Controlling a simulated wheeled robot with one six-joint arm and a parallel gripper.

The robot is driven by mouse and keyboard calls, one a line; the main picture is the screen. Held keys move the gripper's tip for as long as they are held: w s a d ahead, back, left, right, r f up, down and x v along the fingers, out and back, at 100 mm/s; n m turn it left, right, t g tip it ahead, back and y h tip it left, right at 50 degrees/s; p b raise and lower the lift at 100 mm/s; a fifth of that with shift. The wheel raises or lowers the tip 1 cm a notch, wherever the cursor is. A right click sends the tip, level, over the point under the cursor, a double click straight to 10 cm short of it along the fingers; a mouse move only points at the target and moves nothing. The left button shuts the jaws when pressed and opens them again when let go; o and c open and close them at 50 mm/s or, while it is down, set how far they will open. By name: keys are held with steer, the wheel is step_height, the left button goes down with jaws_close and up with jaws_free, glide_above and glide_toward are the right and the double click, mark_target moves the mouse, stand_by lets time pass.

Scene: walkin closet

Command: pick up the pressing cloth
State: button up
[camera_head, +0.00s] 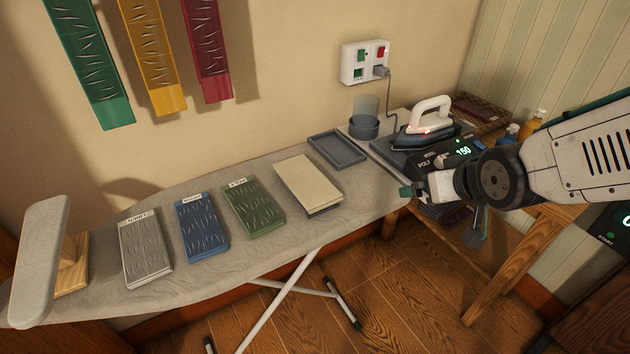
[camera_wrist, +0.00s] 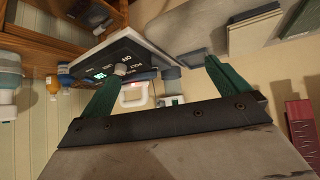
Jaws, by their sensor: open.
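The pressing cloth appears to be the folded cream cloth (camera_head: 307,181), lying flat on the grey ironing board (camera_head: 115,215). A thin darker layer shows under its near edge. In the wrist view a pale flat piece at the upper right looks like the same cloth (camera_wrist: 254,24). My gripper (camera_head: 408,191) is to the right of the cloth, by the board's right end, clearly apart from it. In the wrist view its two green fingers are spread with nothing between them (camera_wrist: 163,76).
Green (camera_head: 253,206), blue (camera_head: 202,226) and grey (camera_head: 146,247) labelled folded cloths lie left of the cream one. An empty grey tray (camera_head: 337,150) sits behind it. The iron (camera_head: 425,130) stands on its station near my gripper. A pale upright pad (camera_head: 40,262) rises at the far left.

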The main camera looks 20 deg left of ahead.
steer(key=a+f+n+y, duration=0.2)
steer(key=a+f+y, duration=0.15)
steer(key=a, duration=0.65)
steer(key=n+y, duration=0.2)
steer(key=y, duration=0.1)
glide_toward(315, 189)
steer(key=shift+s+f+t, duration=0.1)
steer(key=shift+s+t, duration=0.05)
steer(key=shift+t, duration=0.25)
steer(key=shift+a+f, duration=0.15)
steer(key=shift+a, duration=0.2)
steer(key=x, duration=0.7)
steer(key=shift+d+f, duration=0.15)
steer(key=shift+f, duration=0.05)
steer(key=shift+c, duration=0.3)
steer(key=c, duration=0.8)
steer(key=shift+r, duration=0.15)
